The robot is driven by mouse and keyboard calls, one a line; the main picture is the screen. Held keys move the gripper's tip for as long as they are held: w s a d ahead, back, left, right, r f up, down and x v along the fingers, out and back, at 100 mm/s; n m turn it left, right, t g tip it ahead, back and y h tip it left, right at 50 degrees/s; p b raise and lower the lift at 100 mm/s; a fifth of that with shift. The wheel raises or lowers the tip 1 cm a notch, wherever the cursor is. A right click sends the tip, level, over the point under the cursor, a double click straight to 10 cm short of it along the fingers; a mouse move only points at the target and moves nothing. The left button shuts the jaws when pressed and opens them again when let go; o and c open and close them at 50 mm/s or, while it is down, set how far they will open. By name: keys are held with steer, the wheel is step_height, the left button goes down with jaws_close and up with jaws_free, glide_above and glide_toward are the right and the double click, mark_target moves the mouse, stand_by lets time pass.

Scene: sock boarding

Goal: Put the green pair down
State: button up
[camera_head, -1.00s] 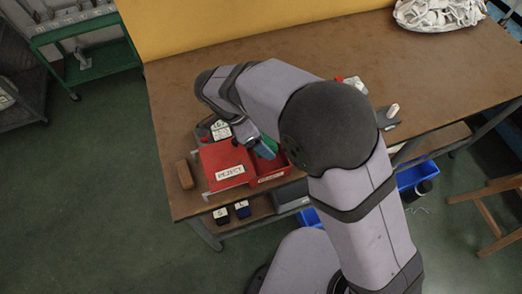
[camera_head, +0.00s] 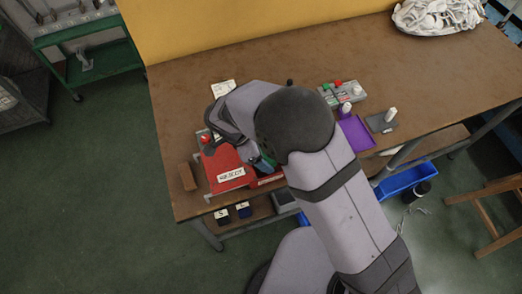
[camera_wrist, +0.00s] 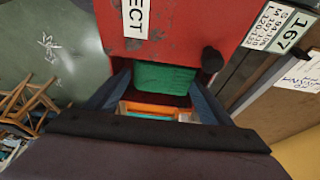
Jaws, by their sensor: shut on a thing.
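My gripper (camera_wrist: 165,80) is shut on the green pair (camera_wrist: 165,77), a folded green bundle between the two fingers in the wrist view. Beyond it is a red panel (camera_wrist: 165,25) with a white label ending in "ECT" and a black knob. In the head view, the red REJECT box (camera_head: 222,160) is at the table's left front, and my gripper is over its right side. A small green patch of the pair (camera_head: 268,161) shows there. My arm hides most of the gripper. I cannot tell whether the pair touches anything below.
An orange-edged thing (camera_wrist: 160,107) lies below the fingers in the wrist view. In the head view, a brown block (camera_head: 187,176) lies left of the box. A purple mat (camera_head: 356,133) and a button panel (camera_head: 341,94) lie right of my arm.

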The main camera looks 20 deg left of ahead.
steer(key=shift+f+b, duration=0.35)
steer(key=shift+b, duration=0.1)
steer(key=shift+f+b, duration=0.3)
steer(key=shift+b, duration=0.1)
steer(key=o, duration=0.9)
steer(key=shift+c, duration=0.2)
steer(key=shift+r, duration=0.25)
